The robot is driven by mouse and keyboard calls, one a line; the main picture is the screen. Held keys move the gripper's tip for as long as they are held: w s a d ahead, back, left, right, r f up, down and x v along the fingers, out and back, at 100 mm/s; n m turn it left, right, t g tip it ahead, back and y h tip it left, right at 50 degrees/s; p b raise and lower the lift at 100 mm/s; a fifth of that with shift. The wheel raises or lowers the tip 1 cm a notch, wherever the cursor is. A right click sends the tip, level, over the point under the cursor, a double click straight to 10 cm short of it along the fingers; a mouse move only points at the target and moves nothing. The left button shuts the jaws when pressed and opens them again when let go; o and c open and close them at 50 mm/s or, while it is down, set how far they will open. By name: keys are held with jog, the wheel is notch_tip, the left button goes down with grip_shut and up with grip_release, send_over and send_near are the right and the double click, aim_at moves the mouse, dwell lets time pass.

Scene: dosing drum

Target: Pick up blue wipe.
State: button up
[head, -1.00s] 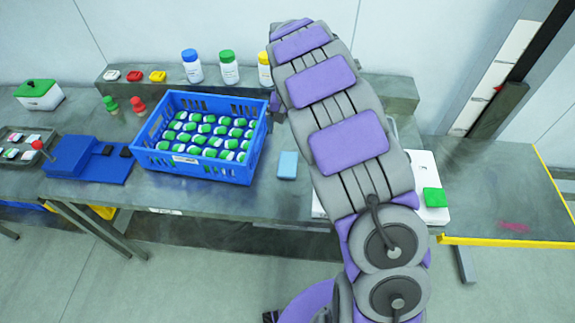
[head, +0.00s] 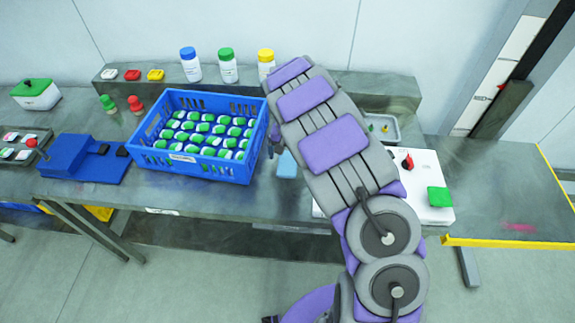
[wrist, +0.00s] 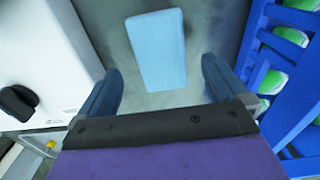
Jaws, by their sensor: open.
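The blue wipe (head: 287,165) is a light blue flat block on the grey table, just right of the blue crate. In the head view my arm partly covers it. In the wrist view the wipe (wrist: 156,49) lies ahead of my gripper (wrist: 162,88), roughly between the lines of its two fingers. The fingers are apart with nothing between them. In the head view most of my gripper is hidden behind my arm.
The blue crate (head: 200,170) of green-capped bottles stands left of the wipe; its wall (wrist: 252,40) is close to a finger in the wrist view. A white device (head: 430,170) stands on the other side. A back ledge (head: 390,88) carries bottles.

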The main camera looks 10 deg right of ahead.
aim_at(288, 162)
notch_tip(288, 162, down, 4)
jog(key=shift+w+b, duration=0.1)
jog(key=shift+b, duration=0.4)
jog(key=shift+r, duration=0.1)
jog(key=shift+c, duration=0.2)
jog(key=c, duration=1.2)
jog(key=shift+o, duration=0.2)
notch_tip(288, 162, up, 10)
jog(key=p, duration=0.2)
jog(key=shift+a, duration=0.1)
